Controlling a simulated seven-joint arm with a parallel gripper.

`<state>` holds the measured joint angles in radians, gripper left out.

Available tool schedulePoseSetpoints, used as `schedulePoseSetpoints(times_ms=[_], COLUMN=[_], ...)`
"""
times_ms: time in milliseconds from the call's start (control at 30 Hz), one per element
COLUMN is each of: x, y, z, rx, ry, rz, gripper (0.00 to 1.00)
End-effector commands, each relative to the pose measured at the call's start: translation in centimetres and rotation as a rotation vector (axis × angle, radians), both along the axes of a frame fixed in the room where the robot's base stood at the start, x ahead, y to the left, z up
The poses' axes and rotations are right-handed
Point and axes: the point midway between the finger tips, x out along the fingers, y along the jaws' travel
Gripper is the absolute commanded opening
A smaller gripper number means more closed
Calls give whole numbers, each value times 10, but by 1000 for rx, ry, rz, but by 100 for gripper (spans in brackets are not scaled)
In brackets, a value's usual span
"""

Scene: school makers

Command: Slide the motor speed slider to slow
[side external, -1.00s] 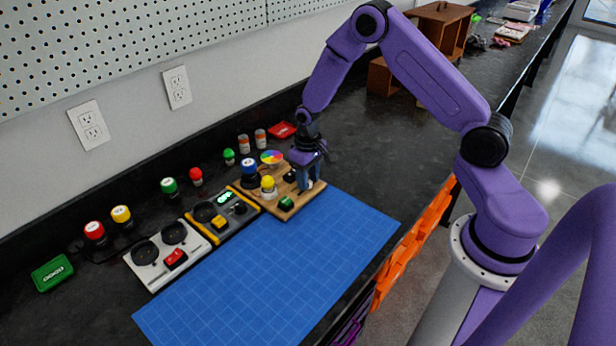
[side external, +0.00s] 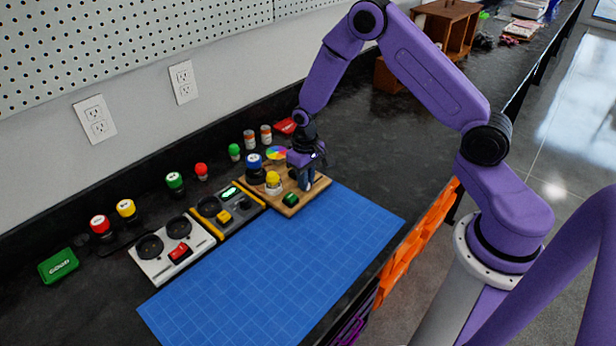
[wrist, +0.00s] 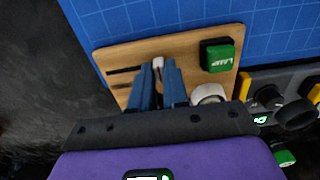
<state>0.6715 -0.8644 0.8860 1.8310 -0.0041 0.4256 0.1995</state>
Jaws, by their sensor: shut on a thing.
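The motor speed slider's pale knob (wrist: 158,62) sits on a light wooden control board (wrist: 112,55), near dark straight slots (wrist: 123,71) in the wood. My gripper (wrist: 158,70) is shut on this knob, its blue fingers pointing down onto the board. In the side external view, my gripper (side external: 306,186) is low at the right part of the wooden board (side external: 291,212); its fingers hide the knob there. No slow or fast marking can be read.
The board also carries a green button (side external: 290,199), a yellow-topped knob (side external: 273,179), a blue-topped button (side external: 254,163) and a colour wheel (side external: 277,153). A grey-yellow panel (side external: 240,221) stands beside it. The blue mat (side external: 290,260) in front is clear.

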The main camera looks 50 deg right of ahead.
Motion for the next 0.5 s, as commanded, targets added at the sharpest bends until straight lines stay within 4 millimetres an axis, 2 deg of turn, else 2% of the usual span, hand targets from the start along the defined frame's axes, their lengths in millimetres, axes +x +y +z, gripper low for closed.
schedulePoseSetpoints(times_ms=[100, 133, 200, 500], x=[0, 0, 0, 0], y=[7, 7, 7, 5], z=[0, 0, 0, 1], rx=[3, 4, 3, 2], ry=[-1, -1, -1, -1], rz=[5, 5, 5, 3], gripper=[0, 21, 40, 40])
